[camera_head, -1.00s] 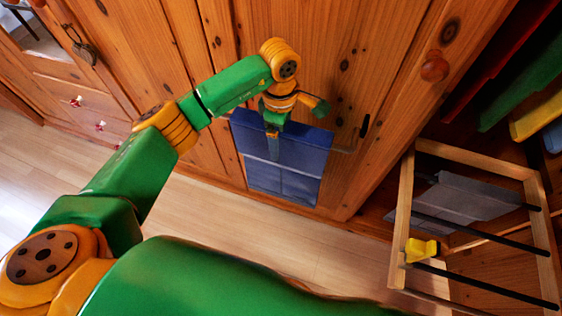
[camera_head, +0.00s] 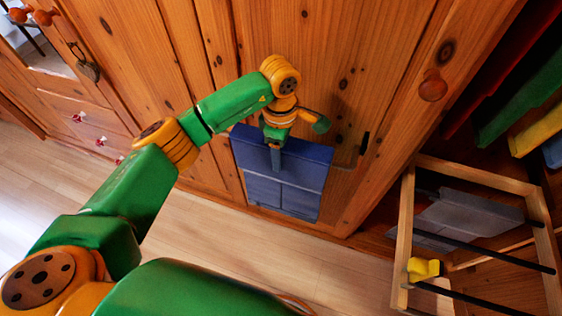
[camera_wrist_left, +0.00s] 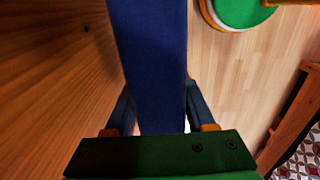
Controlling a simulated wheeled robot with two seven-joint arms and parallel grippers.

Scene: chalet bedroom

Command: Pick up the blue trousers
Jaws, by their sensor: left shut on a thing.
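The blue trousers (camera_head: 301,178) hang folded in front of the wooden wardrobe door in the head view. My left gripper (camera_head: 275,160) is at their upper edge and shut on them. In the left wrist view the trousers (camera_wrist_left: 150,60) run as a blue band between the two dark fingers of my left gripper (camera_wrist_left: 158,115). The lower part of the trousers hangs free above the floor. My right gripper is not in view.
A wooden pull-out rack (camera_head: 405,235) with dark rods stands open at the right. Grey trousers (camera_head: 465,213) hang on it, and a yellow piece (camera_head: 424,268) sits on its frame. Coloured garments (camera_head: 520,95) are at the upper right. The pale floor (camera_head: 215,228) is clear.

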